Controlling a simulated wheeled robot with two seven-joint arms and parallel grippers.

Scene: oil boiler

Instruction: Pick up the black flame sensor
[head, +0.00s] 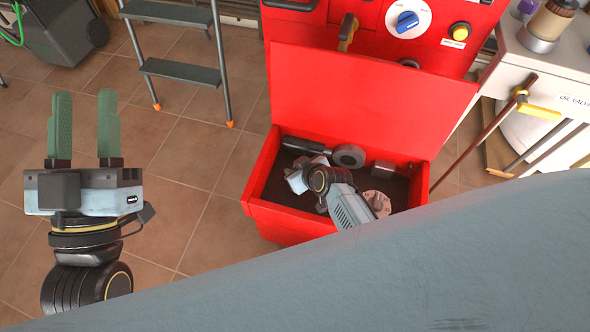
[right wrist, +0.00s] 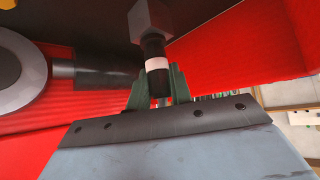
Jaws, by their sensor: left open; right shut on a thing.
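The black flame sensor (right wrist: 154,50), a black cylinder with a white band and a dark grey block at its far end, stands between the green fingers of my right gripper (right wrist: 158,86). My left gripper (head: 84,128) is open and empty, fingers pointing up the picture, over the tiled floor left of the box.
The red box (head: 283,222) has a raised lid (head: 370,95) behind it. It also holds a black cylindrical part with a grey ring (head: 348,156) and a round disc (head: 376,203). A step ladder (head: 180,70) stands at back left. A white cabinet (head: 545,60) is at right.

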